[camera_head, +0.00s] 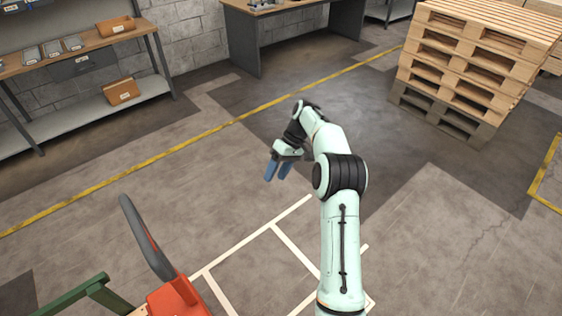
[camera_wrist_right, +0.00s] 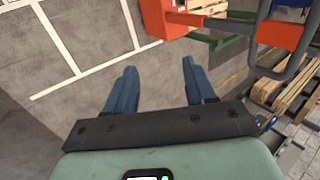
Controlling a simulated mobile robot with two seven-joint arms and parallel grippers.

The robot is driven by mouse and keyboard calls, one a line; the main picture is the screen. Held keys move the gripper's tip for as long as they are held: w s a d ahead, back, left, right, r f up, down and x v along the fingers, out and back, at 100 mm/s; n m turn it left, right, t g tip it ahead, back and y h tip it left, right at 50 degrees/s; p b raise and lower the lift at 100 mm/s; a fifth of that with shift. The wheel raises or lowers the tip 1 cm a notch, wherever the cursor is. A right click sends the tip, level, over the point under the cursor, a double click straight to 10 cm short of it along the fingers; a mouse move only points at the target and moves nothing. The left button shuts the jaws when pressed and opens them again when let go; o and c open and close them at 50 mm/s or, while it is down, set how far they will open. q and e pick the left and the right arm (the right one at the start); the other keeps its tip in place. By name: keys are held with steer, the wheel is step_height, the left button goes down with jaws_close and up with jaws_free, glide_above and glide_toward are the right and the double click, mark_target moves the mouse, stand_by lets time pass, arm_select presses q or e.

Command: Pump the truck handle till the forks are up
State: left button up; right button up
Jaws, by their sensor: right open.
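The truck handle (camera_head: 148,240) is a dark grey loop at the lower left of the head view, rising from an orange-red part of the truck (camera_head: 176,300). In the wrist view the handle loop (camera_wrist_right: 254,58) is at the upper right, with orange-red truck parts (camera_wrist_right: 175,20) beside it. My right gripper (camera_head: 277,174) is open and empty, to the right of the handle and apart from it. Its blue fingers also show in the wrist view (camera_wrist_right: 160,70), with only floor between them. I cannot make out the forks or their height. My left gripper is out of view.
A green bar (camera_head: 75,294) stands beside the truck at the lower left. White lines (camera_head: 240,252) mark the floor near it. Stacked wooden pallets (camera_head: 465,65) stand at the upper right. A shelf bench (camera_head: 80,60) is at the upper left. The middle floor is clear.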

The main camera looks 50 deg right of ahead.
steer(key=v, duration=0.3)
steer(key=shift+d+r+p, duration=0.15)
steer(key=shift+r+p, duration=0.15)
steer(key=shift+p, duration=0.05)
